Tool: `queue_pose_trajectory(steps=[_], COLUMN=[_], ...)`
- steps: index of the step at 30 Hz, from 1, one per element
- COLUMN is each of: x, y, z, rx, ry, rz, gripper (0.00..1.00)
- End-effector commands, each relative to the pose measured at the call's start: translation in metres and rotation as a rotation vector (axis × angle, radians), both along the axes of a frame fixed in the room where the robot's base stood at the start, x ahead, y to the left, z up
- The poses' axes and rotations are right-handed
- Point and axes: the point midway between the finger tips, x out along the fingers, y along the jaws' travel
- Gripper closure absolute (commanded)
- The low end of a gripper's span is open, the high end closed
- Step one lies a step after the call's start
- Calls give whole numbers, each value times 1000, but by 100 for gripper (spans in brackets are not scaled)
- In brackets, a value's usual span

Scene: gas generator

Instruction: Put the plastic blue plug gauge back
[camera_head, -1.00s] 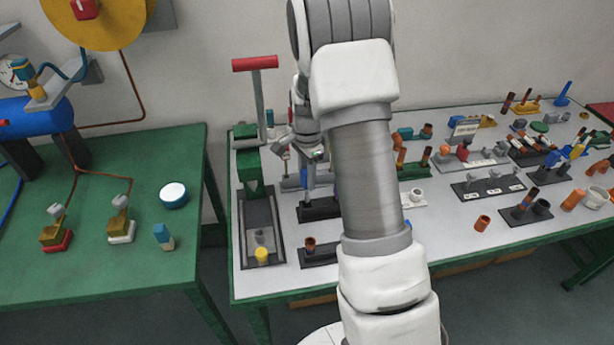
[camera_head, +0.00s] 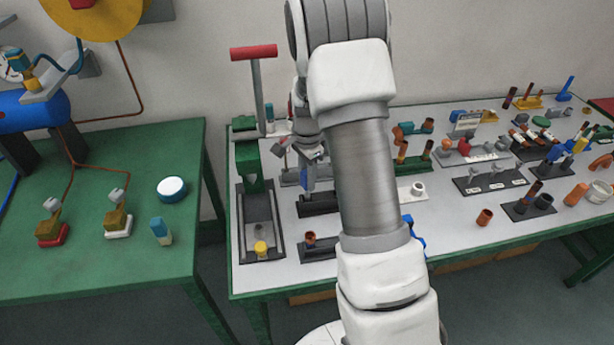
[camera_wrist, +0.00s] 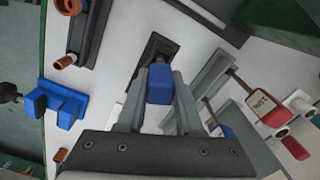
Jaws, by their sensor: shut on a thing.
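The blue plug gauge (camera_wrist: 159,84) shows as a blue block between the two grey fingers of my gripper (camera_wrist: 157,98) in the wrist view. My gripper is shut on it. A dark holder base (camera_wrist: 153,51) lies just beyond the gauge. In the head view my gripper (camera_head: 309,178) points down over this dark base (camera_head: 318,205), left of my arm. The gauge's lower end is hidden, so I cannot tell whether it touches or sits in the base.
A green press with a red handle (camera_head: 253,52) stands left of my gripper. A blue bracket (camera_wrist: 60,103) and a red-tagged valve (camera_wrist: 262,108) flank it in the wrist view. Several fittings crowd the table's right side. Bare tabletop (camera_head: 447,226) shows right of my arm.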

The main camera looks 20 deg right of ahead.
Motion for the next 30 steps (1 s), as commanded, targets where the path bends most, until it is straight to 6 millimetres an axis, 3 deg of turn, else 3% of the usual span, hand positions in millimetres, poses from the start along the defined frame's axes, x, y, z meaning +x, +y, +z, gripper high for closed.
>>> queue_pose_trajectory(steps=[27, 28, 30], x=[0, 0, 0], y=[0, 0, 0], z=[-28, -27, -27], rx=[0, 0, 0], ry=[1, 1, 1], rz=[0, 0, 0], gripper=[100, 60, 47])
